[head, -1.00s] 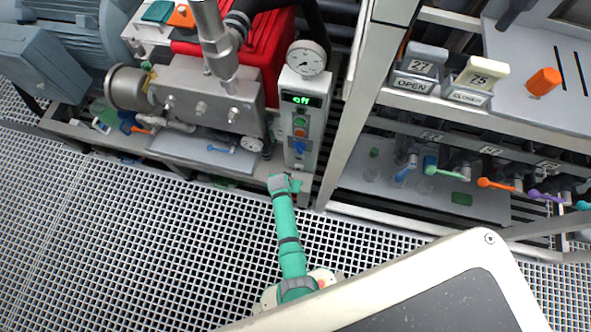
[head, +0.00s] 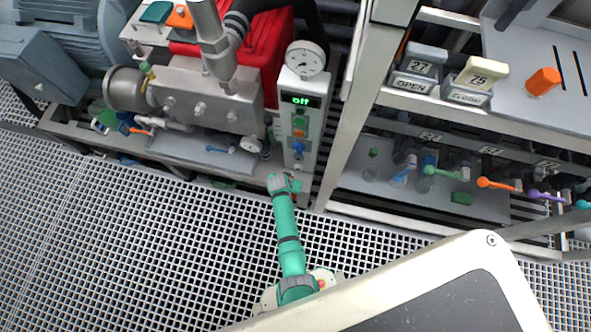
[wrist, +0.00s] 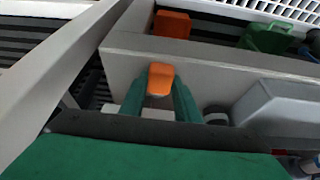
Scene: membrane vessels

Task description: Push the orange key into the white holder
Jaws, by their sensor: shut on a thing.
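In the wrist view my gripper (wrist: 160,92) is shut with its two green fingers on an orange piece (wrist: 160,79), perhaps the orange key; the fingers cover its lower part. In the head view the gripper (head: 284,183) is low in front of the control panel, and the held piece is too small to make out. An orange key-like block (head: 180,17) sits beside a teal one on a white holder (head: 146,36) at the upper left. Another orange block (head: 544,81) stands on the grey shelf at the right. I cannot tell which of these the task means.
The control panel (head: 300,122) with a gauge and several buttons stands behind my gripper. Holders marked 27 (head: 413,85) and 75 (head: 468,95) sit on the right rack, with coloured valve levers below. The grated floor (head: 150,240) is clear at the left.

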